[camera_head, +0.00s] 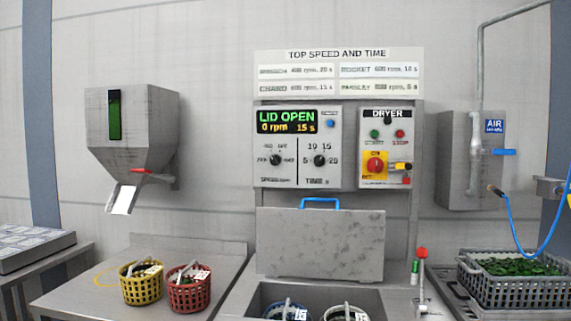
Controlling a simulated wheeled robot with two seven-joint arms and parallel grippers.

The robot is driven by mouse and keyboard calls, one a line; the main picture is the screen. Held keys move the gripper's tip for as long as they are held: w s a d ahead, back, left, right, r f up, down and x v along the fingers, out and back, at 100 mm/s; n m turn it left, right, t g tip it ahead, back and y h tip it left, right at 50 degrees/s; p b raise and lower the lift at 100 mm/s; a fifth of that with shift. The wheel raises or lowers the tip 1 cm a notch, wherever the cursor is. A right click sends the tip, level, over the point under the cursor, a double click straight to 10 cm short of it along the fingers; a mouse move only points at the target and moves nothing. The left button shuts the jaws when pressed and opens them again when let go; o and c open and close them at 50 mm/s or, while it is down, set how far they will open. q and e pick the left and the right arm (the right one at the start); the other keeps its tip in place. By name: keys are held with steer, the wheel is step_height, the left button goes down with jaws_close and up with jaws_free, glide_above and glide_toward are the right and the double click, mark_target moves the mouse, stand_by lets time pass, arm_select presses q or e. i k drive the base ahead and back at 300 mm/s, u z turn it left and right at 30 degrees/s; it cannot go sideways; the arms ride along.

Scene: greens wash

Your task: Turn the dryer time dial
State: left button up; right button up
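The time dial (320,160) is a small black knob on the right half of the grey control panel (340,115), with numbers such as 5, 10, 15 and 20 around it. Its exact pointer direction is too small to tell. The speed dial (275,160) sits to its left. The display (286,121) above reads "LID OPEN", "0 rpm", "15 s". The dryer lid (320,245), a grey plate with a blue handle (320,201), stands raised below the panel. Neither of my grippers is in view.
The open dryer tub (262,296) holds two baskets (345,313). A yellow basket (141,288) and a red basket (189,291) stand on the left counter. A grey crate of greens (512,285) is at right. A red-topped lever (421,254) stands beside the tub.

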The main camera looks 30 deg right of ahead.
mark_target(319, 159)
steer(key=z, duration=0.1)
steer(key=i, duration=0.85)
steer(key=z, duration=0.6)
